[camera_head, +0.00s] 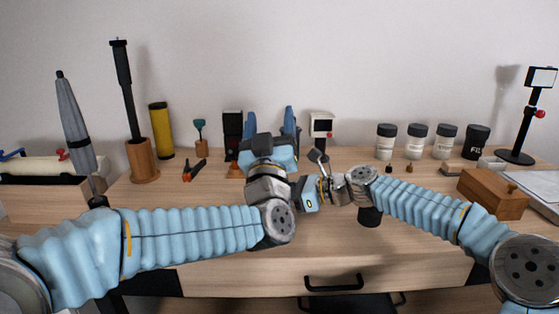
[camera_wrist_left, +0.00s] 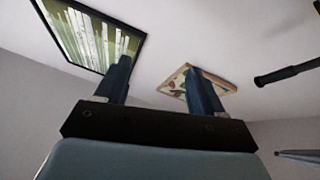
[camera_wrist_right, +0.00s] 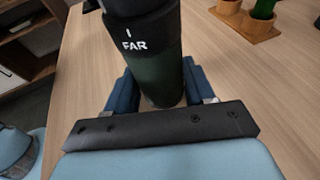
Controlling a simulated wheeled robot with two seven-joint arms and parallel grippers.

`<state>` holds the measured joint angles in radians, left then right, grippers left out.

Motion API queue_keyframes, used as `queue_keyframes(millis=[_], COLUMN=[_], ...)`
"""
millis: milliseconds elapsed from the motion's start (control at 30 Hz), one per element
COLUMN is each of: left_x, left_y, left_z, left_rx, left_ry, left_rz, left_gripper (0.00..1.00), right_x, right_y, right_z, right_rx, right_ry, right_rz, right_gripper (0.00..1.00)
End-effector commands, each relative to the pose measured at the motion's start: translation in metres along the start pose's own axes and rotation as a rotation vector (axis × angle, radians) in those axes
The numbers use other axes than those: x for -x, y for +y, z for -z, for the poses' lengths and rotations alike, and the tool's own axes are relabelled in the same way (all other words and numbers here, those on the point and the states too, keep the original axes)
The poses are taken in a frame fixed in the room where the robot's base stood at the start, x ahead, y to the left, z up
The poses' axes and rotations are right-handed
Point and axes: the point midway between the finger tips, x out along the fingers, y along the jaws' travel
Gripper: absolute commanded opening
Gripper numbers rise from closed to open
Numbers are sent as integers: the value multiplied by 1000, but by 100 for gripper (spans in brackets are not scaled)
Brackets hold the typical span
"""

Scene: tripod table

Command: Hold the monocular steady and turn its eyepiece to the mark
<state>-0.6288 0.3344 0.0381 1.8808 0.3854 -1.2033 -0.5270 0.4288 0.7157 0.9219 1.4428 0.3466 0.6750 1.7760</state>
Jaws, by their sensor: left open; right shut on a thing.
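The monocular (camera_wrist_right: 148,55) is a dark cylinder with a black upper part and a dark green lower body. White letters FAR and a short white tick show on its black part in the right wrist view. My right gripper (camera_wrist_right: 160,92) is shut around the green body, one finger on each side. The monocular's upper end is cut off by the frame. My left gripper (camera_head: 269,132) is open and empty, fingers pointing up above the table. Its spread fingers also show in the left wrist view (camera_wrist_left: 160,85).
The wooden table (camera_head: 330,245) holds a brown box (camera_head: 492,194) at right and several black-lidded jars (camera_head: 416,140) at the back. A yellow tube (camera_head: 161,130) and a dark rod in a wooden holder (camera_head: 142,160) stand at left. A black cylinder (camera_head: 370,216) shows below my right wrist.

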Motion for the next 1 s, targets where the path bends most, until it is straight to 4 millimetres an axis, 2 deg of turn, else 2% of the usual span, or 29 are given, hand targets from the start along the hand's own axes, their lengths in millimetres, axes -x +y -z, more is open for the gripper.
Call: queue_keyframes(millis=[100, 267, 367, 533, 700, 800, 900, 1000], left_x=[-12, -12, -3, 18, 40, 48, 53, 50], left_y=[-1, -2, -9, -37, -74, -90, -98, -95], left_z=[18, 22, 11, -22, -54, -65, -72, -78], left_rx=[65, 115, 120, 100, 66, 52, 44, 42], left_ry=[89, 78, -4, -233, -459, -545, -592, -609], left_rz=[-189, -462, -613, -784, -834, -836, -834, -834], left_gripper=[68, 68, 68, 68, 68, 68, 68, 68], right_x=[0, 0, 0, 0, 0, 0, 0, 0], right_y=[0, 0, 0, 0, 0, 0, 0, 0], right_z=[0, 0, 0, 1, 1, 1, 0, 1], right_rx=[-1, -1, -1, -1, -1, -1, -1, -1], right_ry=[0, 1, 1, 1, 1, 1, 1, 1], right_rz=[0, 0, 0, 0, 0, 0, 0, 0], right_gripper=[36, 36, 36, 36, 36, 36, 36, 36])
